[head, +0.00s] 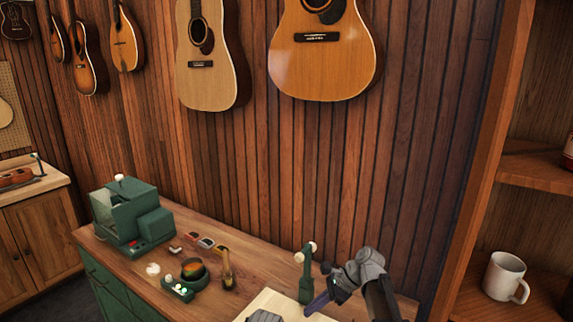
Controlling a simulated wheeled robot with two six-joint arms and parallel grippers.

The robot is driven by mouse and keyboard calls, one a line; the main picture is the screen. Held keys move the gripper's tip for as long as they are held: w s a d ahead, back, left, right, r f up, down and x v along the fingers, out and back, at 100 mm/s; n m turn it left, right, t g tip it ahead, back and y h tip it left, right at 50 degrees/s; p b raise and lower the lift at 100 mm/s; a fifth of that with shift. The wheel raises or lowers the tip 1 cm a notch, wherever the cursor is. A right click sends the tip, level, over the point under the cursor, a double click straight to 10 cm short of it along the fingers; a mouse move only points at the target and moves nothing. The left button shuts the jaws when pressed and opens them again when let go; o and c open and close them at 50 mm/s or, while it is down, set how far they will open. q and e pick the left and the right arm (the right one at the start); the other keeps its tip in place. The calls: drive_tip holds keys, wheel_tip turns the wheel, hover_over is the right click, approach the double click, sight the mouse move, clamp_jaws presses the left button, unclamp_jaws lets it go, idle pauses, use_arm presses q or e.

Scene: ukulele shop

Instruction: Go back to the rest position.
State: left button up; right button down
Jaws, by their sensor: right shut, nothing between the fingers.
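My right gripper (336,292) is at the lower right, above the right part of the wooden workbench (255,255). Its arm comes in from the bottom edge. It is shut with nothing between its fingers. A dark purple strip (318,304) shows just left of the fingertips; I cannot tell whether they touch.
A green post with white knobs (305,275) stands close left of the gripper. A pale board (275,304) lies in front. A green machine (130,217) and small items stand farther left. Guitars (325,60) hang behind; a shelf with a white mug (503,277) is right.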

drive_tip(key=s+a+f+n+h, duration=0.1)
drive_tip(key=s+n, duration=0.2)
drive_tip(key=s+a+f+n+h, duration=0.1)
drive_tip(key=s+n+h, duration=0.1)
drive_tip(key=s+n, duration=0.1)
drive_tip(key=s+a+f+n+g+h, duration=0.1)
drive_tip(key=s+f+n, duration=0.1)
drive_tip(key=s+n, duration=0.2)
drive_tip(key=shift+s+a+f, duration=0.1)
drive_tip(key=shift+s+a, duration=0.2)
drive_tip(key=shift+s, duration=0.35)
drive_tip(key=s+n+h, duration=0.1)
drive_tip(key=s+n, duration=0.1)
drive_tip(key=n, duration=0.1)
drive_tip(key=s+n+h, duration=0.2)
drive_tip(key=s+n, duration=0.1)
drive_tip(key=s+d+f+n+h, duration=0.1)
drive_tip(key=s+n, duration=0.1)
drive_tip(key=n, duration=0.1)
drive_tip(key=shift+s+f+n+t+h, duration=0.1)
drive_tip(key=shift+s+n+t+h, duration=0.1)
drive_tip(key=shift+n+t+h, duration=0.1)
drive_tip(key=shift+s+d+n+h, duration=0.3)
drive_tip(key=shift+s+n+h, duration=0.2)
drive_tip(key=shift+n, duration=0.5)
drive_tip(key=shift+w, duration=0.1)
